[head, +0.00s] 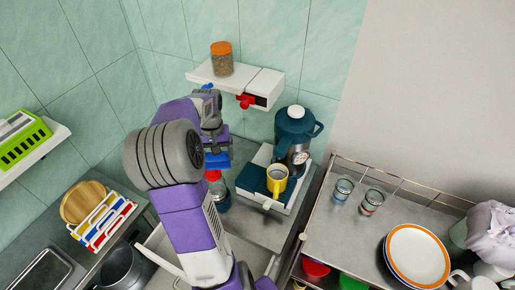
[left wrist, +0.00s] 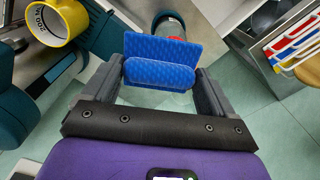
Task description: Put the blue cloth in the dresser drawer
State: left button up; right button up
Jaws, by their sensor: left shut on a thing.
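The blue cloth (head: 217,160) is folded and hangs from my left gripper (head: 216,143), in front of the tiled wall. In the left wrist view, the blue cloth (left wrist: 160,74) sits between the two dark fingers of my left gripper (left wrist: 163,88), which is shut on it. A pale open drawer (head: 158,252) shows at the lower middle of the head view, partly hidden behind my left arm. I cannot tell how much of its inside is free. My right gripper is not in view.
A red-capped bottle (head: 222,196) stands below the cloth. A wall shelf (head: 225,81) holds a jar. A pot (head: 119,267) and a colored rack (head: 103,222) are at left.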

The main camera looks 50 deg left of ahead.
pick_arm(q)
jog(key=s+a+f+n, duration=0.1)
jog(key=s+a+f, duration=0.65)
jog(key=s, duration=0.45)
jog(key=s+d+f+m, duration=0.1)
jog(key=s+f+m, duration=0.2)
jog(key=f, duration=0.7)
jog(key=s+d+f+m, duration=0.1)
jog(key=s+f+m, duration=0.3)
jog(key=s+f, duration=0.4)
notch_tip(320, 180, down, 3)
jog(key=shift+d+f, duration=0.2)
jog(key=shift+f, duration=7.3)
jog(key=shift+f, duration=0.65)
jog(key=o, duration=0.7)
jog(key=shift+r, duration=0.15)
